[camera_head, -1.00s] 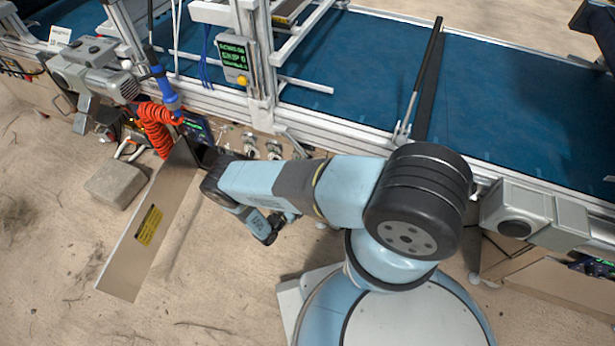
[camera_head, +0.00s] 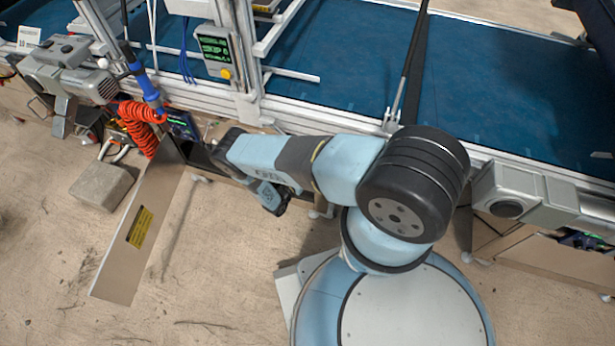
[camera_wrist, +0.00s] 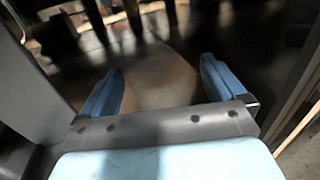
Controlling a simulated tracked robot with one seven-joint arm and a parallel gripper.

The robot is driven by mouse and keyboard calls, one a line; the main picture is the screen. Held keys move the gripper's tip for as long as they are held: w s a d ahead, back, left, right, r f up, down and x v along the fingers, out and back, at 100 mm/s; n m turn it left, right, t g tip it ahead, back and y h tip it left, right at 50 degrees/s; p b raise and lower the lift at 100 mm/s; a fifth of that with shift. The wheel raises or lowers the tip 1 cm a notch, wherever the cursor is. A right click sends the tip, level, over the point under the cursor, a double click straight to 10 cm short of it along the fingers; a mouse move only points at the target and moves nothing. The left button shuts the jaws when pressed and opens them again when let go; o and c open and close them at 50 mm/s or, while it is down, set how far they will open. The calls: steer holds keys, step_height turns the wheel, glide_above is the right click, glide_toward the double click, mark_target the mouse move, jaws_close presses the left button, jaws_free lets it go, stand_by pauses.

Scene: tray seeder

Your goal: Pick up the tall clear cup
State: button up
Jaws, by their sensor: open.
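The tall clear cup cannot be made out for sure in either view. My gripper (camera_wrist: 160,80) is open in the wrist view, with its two blue fingers spread apart. Between and beyond the fingers is a dim, pale tan shape (camera_wrist: 163,76); I cannot tell whether it is the cup or a surface behind it. In the head view my arm reaches left to the machine's lower front, and my fingers are hidden there.
A blue conveyor belt (camera_head: 340,55) runs across the top. An open metal panel (camera_head: 135,245) with a yellow label hangs left of my arm. A red coiled hose (camera_head: 140,122) and a stone block (camera_head: 102,187) are nearby. Sandy ground in front is mostly clear.

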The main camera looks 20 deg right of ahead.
steer(key=shift+x, duration=1.6)
steer(key=shift+r, duration=0.1)
steer(key=shift+c, duration=0.5)
steer(key=c, duration=1.3)
steer(key=shift+c, duration=0.4)
steer(key=shift+r, duration=0.1)
